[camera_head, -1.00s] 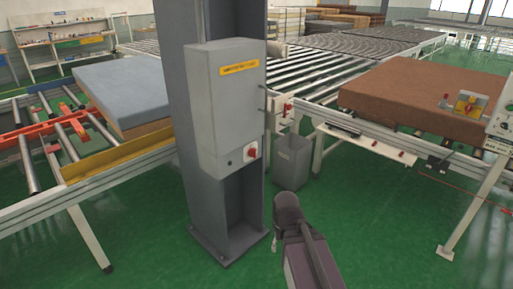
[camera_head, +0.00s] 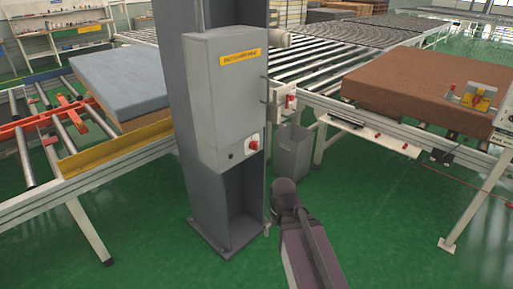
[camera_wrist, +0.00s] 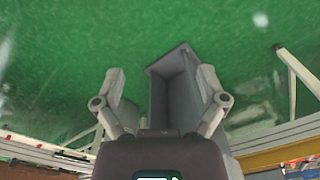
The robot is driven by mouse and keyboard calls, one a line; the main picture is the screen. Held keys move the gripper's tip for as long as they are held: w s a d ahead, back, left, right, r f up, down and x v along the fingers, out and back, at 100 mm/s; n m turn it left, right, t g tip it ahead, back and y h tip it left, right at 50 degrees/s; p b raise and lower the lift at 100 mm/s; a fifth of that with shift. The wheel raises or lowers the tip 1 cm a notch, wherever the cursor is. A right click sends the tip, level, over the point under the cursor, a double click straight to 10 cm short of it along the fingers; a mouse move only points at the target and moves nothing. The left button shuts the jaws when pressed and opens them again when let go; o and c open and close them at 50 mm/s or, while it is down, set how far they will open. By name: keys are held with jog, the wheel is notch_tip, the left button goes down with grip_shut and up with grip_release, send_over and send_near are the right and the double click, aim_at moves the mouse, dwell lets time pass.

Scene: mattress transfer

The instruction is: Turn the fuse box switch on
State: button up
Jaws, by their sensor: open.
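The fuse box (camera_head: 228,95) is a grey cabinet with a yellow label, mounted on a dark grey steel column. Its red rotary switch (camera_head: 252,145) sits on a pale plate at the lower right of the front; its exact setting is too small to tell. In the wrist view my gripper (camera_wrist: 160,85) is open and empty, with its two fingers apart. The foot of a grey column (camera_wrist: 175,90) and green floor show beyond the fingers. The fuse box switch is not in the wrist view. In the head view my arm is low, right of the column's foot, and the fingers are hidden.
A grey bin (camera_head: 291,151) stands right of the column. A roller conveyor (camera_head: 310,65) runs behind it. A brown mattress (camera_head: 420,92) lies at right and a blue-topped one (camera_head: 118,80) at left. Green floor (camera_head: 390,220) is clear at front right.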

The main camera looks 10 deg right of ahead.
jog(key=w+a+f+m+t+y+b, duration=0.1)
jog(key=w+a+f+t+y+b, duration=0.2)
jog(key=w, duration=0.6)
jog(key=m+t+y+b, duration=0.7)
jog(key=m+t+b, duration=0.3)
jog(key=t+b, duration=0.15)
send_near(257, 147)
jog(key=v, duration=0.2)
jog(key=shift+d+f, duration=0.1)
jog(key=shift+d, duration=0.25)
jog(key=x, duration=1.3)
jog(key=shift+w+a, duration=0.25)
jog(key=shift+a, duration=0.1)
